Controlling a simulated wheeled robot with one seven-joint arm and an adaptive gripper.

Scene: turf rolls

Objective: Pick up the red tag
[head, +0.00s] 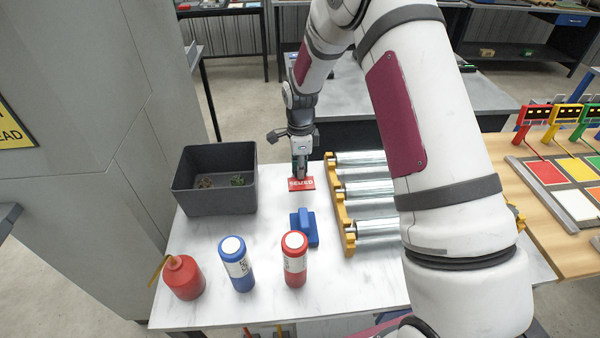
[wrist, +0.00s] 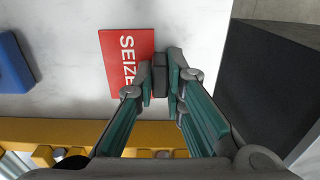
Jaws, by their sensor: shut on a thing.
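The red tag (head: 301,184) is a flat red plate with white lettering, on or just over the white marble-look table in the head view. In the wrist view the red tag (wrist: 127,58) lies left of the fingertips, its lettering running sideways. My gripper (head: 299,172) points down at the tag's far edge. In the wrist view my gripper (wrist: 161,78) has its fingertips closed on a small dark block at the tag's right edge, which looks like part of the tag. I cannot tell whether the tag is clear of the table.
A dark grey bin (head: 214,206) stands left of the gripper. A yellow-railed roller rack (head: 340,205) is close on the right. A blue block-like object (head: 304,228), a blue bottle (head: 236,265), a red bottle (head: 294,262) and a red squat can (head: 183,278) stand nearer.

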